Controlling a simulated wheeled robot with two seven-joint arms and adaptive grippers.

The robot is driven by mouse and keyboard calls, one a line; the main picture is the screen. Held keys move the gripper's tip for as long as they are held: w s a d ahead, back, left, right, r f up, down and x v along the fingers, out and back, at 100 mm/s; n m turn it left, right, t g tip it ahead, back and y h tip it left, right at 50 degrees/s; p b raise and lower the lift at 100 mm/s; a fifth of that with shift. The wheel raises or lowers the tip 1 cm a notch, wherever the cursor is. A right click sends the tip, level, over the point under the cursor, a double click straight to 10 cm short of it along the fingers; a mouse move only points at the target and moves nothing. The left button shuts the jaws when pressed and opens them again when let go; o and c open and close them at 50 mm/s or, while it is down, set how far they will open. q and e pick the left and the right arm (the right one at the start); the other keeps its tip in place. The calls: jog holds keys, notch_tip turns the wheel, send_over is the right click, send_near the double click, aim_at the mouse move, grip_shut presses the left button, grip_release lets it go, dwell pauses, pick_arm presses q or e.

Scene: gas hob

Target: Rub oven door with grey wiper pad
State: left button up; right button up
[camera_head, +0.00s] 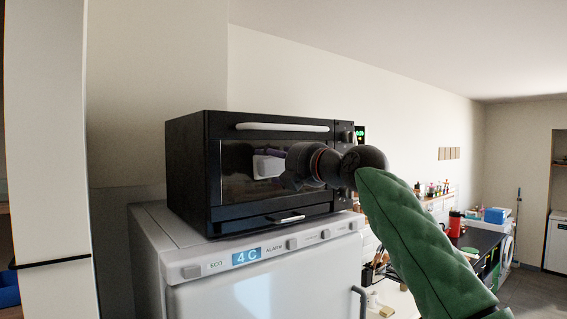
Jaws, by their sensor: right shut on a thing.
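The black oven (190,165) stands on top of a white fridge, with its dark glass door (240,190) facing me and a pale handle (282,127) along the door's top. My right gripper (291,170) comes in from the right in front of the door. It is shut on the grey wiper pad (268,165), which is at the middle of the door glass. The pad looks close to the glass, but I cannot tell whether it touches. The gripper and wrist hide the right part of the door. My left gripper is not in view.
The white fridge (270,285) below has a panel with a lit display (246,257) and knobs. A second, small handle (286,218) sits below the door glass. A cluttered dark counter (480,240) and a red container (455,222) stand at the right, farther back.

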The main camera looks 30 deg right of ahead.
aim_at(264, 162)
jog(key=shift+s+a, duration=0.1)
jog(key=shift+a, duration=1.8)
jog(key=shift+s+b, duration=0.45)
jog(key=shift+s, duration=0.25)
jog(key=shift+s+d+b, duration=0.15)
jog(key=shift+s+b, duration=0.15)
jog(key=shift+s, duration=0.85)
jog(key=shift+s+d+b, duration=0.1)
jog(key=shift+s+b, duration=0.2)
jog(key=shift+s, duration=0.85)
jog(key=s, duration=0.3)
jog(key=shift+d+b, duration=0.1)
jog(key=shift+b, duration=0.25)
